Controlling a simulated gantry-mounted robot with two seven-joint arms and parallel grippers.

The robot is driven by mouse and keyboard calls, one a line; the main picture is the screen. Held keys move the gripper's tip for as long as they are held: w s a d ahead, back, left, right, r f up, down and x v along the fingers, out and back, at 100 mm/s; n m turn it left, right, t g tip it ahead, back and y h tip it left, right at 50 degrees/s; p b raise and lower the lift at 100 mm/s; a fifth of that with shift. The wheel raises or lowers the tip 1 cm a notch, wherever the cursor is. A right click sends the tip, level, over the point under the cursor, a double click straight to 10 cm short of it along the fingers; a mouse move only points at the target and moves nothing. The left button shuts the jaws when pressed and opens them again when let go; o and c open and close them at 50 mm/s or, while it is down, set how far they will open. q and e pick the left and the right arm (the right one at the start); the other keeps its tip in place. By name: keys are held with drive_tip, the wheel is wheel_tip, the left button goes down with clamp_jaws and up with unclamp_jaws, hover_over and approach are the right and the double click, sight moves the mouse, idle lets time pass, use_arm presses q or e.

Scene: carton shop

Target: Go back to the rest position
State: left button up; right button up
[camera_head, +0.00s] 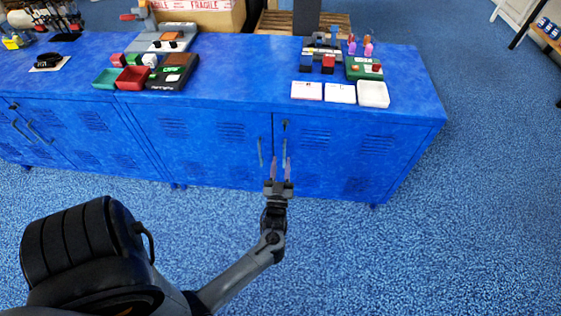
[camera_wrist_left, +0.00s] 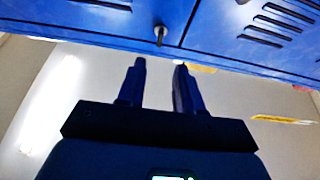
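My left gripper (camera_head: 280,168) is in front of the blue cabinet (camera_head: 215,130), below the level of its top, over the open floor side. Its two fingers point up in the picture toward the cabinet doors and stand apart with nothing between them. In the left wrist view the gripper (camera_wrist_left: 160,72) also shows a clear gap between its fingers, with the blue cabinet front (camera_wrist_left: 230,30) at the top of the picture. My right gripper is out of view.
On the cabinet top stand a green tray (camera_head: 107,78), a red tray (camera_head: 131,78), a white tray (camera_head: 373,94) and a white card (camera_head: 341,93). A carton (camera_head: 205,18) stands behind. The blue floor (camera_head: 470,200) to the right is clear.

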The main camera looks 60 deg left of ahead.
use_arm(q)
wheel_tip(320, 180, up, 5)
drive_tip(key=s+d+m+t+h+p, duration=0.1)
drive_tip(key=s+m+t+h+p, duration=0.2)
drive_tip(key=m+p, duration=0.1)
drive_tip(key=w+d+r+m+g+h+p, duration=0.1)
drive_tip(key=d+r+m+h+p, duration=0.1)
drive_tip(key=d+h, duration=0.4)
drive_tip(key=w+d+r+m+g+h+p, duration=0.1)
drive_tip(key=w+d+m+h, duration=0.1)
drive_tip(key=d+h, duration=0.4)
drive_tip(key=s+d+m+g+h, duration=0.3)
drive_tip(key=s+d+m+g, duration=0.2)
drive_tip(key=s+d+g, duration=0.75)
wheel_tip(320, 180, up, 37)
drive_tip(key=s+a+t+p, duration=0.1)
drive_tip(key=s+p, duration=0.1)
drive_tip(key=p, duration=3.6)
drive_tip(key=shift+a+f+t+p, duration=0.15)
drive_tip(key=shift+t+p, duration=0.2)
drive_tip(key=shift+p, duration=0.05)
